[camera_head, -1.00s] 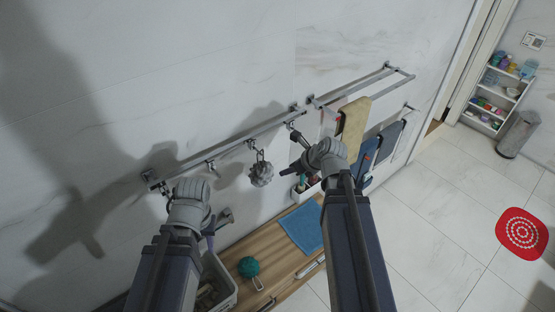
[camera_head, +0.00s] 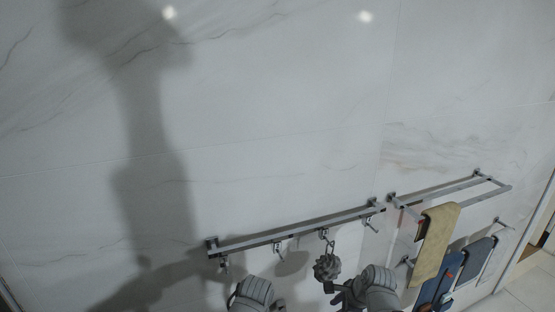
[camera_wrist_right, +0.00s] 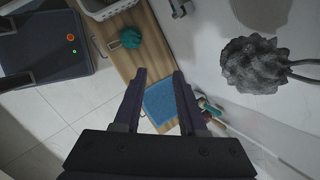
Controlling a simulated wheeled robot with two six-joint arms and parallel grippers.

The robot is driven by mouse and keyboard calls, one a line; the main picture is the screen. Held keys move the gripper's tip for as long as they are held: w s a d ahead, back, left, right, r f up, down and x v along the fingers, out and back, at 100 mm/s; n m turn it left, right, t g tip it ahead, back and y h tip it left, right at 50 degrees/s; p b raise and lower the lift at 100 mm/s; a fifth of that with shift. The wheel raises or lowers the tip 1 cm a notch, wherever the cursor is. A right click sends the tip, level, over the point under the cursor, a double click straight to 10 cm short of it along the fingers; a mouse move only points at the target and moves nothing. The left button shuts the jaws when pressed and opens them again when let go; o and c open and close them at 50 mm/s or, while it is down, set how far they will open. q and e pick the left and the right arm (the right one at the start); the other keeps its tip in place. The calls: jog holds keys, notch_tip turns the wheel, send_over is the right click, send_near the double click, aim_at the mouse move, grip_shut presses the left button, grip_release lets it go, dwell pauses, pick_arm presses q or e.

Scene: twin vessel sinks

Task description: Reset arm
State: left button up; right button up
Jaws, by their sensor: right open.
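My left arm's wrist shows at the bottom edge of the head view, below the hook rail (camera_head: 300,231); its gripper (camera_head: 277,304) is mostly cut off, so its jaws cannot be read. My right gripper (camera_head: 338,294) is at the bottom of the head view, just below a grey scrubbing puff (camera_head: 327,267) that hangs from a hook. In the right wrist view my right gripper (camera_wrist_right: 159,74) has its two fingers apart with nothing between them. The grey puff (camera_wrist_right: 254,66) hangs to the right of the fingers there, apart from them.
A towel rack (camera_head: 450,187) with a yellow towel (camera_head: 436,243) and blue and grey cloths is on the right of the wall. In the wrist view a wooden bench (camera_wrist_right: 139,60) holds a blue mat (camera_wrist_right: 160,103), a teal puff (camera_wrist_right: 131,37) and a white basket (camera_wrist_right: 103,9).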

pick_arm(q)
notch_tip(320, 180, down, 16)
jog(key=b, duration=1.4)
jog(key=shift+f, duration=0.15)
pick_arm(e)
jog(key=s+a+f+n+g+h, duration=0.2)
jog(key=s+a+f+n, duration=0.3)
jog(key=f+n, duration=0.4)
jog(key=s+a+f+n+g+h, duration=0.2)
jog(key=s+a+f+n, duration=0.3)
jog(key=f+n, duration=0.4)
jog(key=a+n, duration=0.1)
jog(key=n, duration=0.5)
jog(key=shift+f, duration=0.15)
pick_arm(q)
jog(key=shift+s, duration=0.1)
pick_arm(e)
jog(key=shift+a, duration=0.1)
